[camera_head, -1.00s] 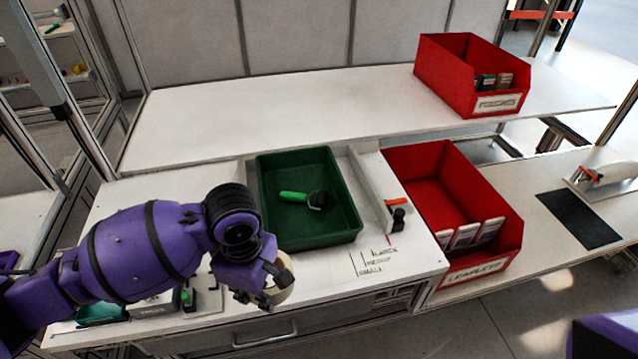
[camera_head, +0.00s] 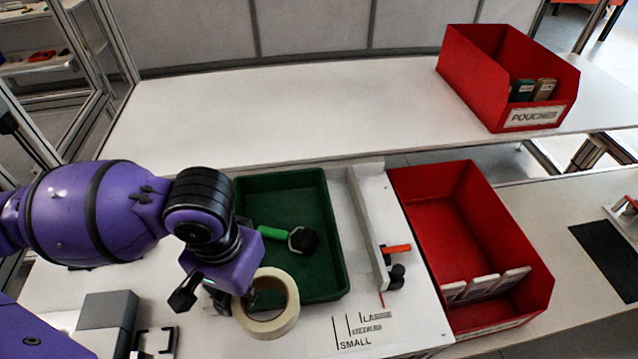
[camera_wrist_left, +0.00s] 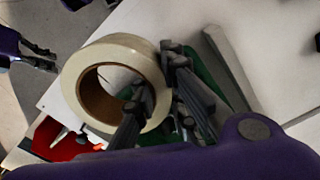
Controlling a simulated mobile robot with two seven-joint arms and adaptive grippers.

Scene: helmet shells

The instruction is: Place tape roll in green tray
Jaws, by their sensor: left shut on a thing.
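The tape roll (camera_head: 288,312) is a cream ring with a brown core. My left gripper (camera_head: 247,298) is shut on its wall. In the left wrist view, one finger of the gripper (camera_wrist_left: 153,78) is inside the core of the roll (camera_wrist_left: 122,48) and the other outside. The green tray (camera_head: 327,284) lies on the bench behind the roll. In the head view the roll overlaps the tray's front left corner; its height above the bench is unclear. My right gripper (camera_wrist_left: 42,57) shows at the left of the wrist view, fingers apart and empty.
A green-handled tool (camera_head: 285,237) lies inside the tray. A white divider with an orange-handled clamp (camera_head: 397,248) stands right of the tray, then a red bin (camera_head: 430,215) holding white packs. A grey box (camera_head: 108,315) sits front left. The back shelf (camera_head: 270,105) is mostly clear.

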